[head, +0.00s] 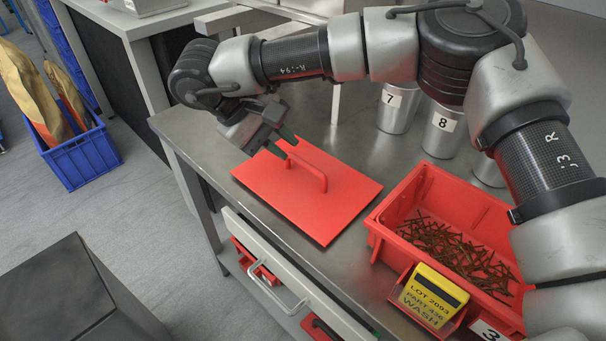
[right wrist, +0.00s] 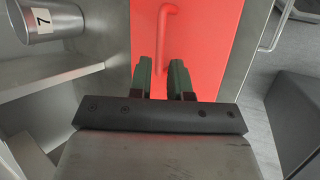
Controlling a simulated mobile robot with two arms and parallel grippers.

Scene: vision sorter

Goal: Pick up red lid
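The red lid (head: 318,198) is a flat red plate with a raised bar handle (head: 309,174), lying on the metal table. My right gripper (head: 286,143) is over the lid's far left part, near one end of the handle. In the right wrist view the lid (right wrist: 205,45) lies below the gripper (right wrist: 160,75), and the handle (right wrist: 165,35) runs up from between the two fingertips. The fingers are apart, with a gap between them. I cannot tell whether they touch the handle. My left gripper is in neither view.
A red bin (head: 412,193) of rusty nails, with a yellow label card (head: 433,292) in front, stands right of the lid. Metal cups numbered 7 (head: 397,112) and 8 (head: 441,135) stand behind. An open drawer (head: 290,290) is below the front edge. A blue crate (head: 84,160) is on the floor.

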